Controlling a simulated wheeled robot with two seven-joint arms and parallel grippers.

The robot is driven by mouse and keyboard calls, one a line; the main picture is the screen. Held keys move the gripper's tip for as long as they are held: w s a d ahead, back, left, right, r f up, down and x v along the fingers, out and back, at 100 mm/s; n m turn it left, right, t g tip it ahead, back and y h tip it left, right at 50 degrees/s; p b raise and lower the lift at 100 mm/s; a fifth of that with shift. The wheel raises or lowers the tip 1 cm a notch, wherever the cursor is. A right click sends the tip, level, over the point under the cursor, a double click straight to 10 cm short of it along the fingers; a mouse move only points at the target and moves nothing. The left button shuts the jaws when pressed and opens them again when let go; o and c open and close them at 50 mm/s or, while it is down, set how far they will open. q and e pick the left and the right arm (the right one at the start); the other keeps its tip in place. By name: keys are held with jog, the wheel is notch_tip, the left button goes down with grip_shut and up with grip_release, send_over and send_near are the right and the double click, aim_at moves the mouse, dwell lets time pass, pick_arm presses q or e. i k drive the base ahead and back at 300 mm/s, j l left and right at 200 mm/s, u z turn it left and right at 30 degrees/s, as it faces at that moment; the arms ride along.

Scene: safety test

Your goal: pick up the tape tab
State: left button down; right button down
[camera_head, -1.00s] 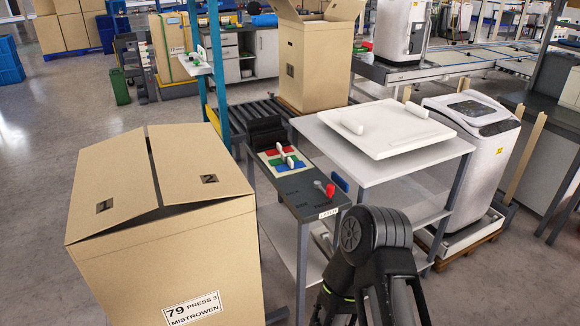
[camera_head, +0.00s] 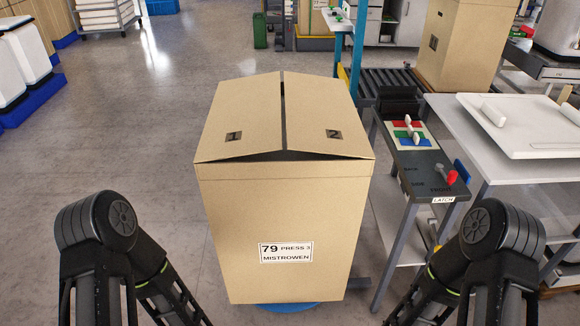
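A large cardboard box (camera_head: 280,225) stands upright in front of me, its two top flaps nearly closed with a narrow gap between them. Its front label reads 79 PRESS 3 MISTROWEN. To its right, a dark narrow stand (camera_head: 420,178) carries a panel with red, green and blue fields. Small white upright pieces (camera_head: 414,131) stand on that panel; I cannot tell whether one is the tape tab. My two black arms show at the lower left and lower right, on either side of the box. Neither gripper is in view.
A red-knobbed lever (camera_head: 451,178) sits on the stand by a LATCH label. A white table with a white panel (camera_head: 530,122) is at right.

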aim_at(416, 140)
jog(key=i+l+u, duration=0.15)
jog(key=l+u, duration=0.2)
jog(key=l, duration=0.25)
jog(key=l+u, duration=0.4)
jog(key=l, duration=0.15)
jog(key=l+u, duration=0.35)
jog(key=l, duration=0.3)
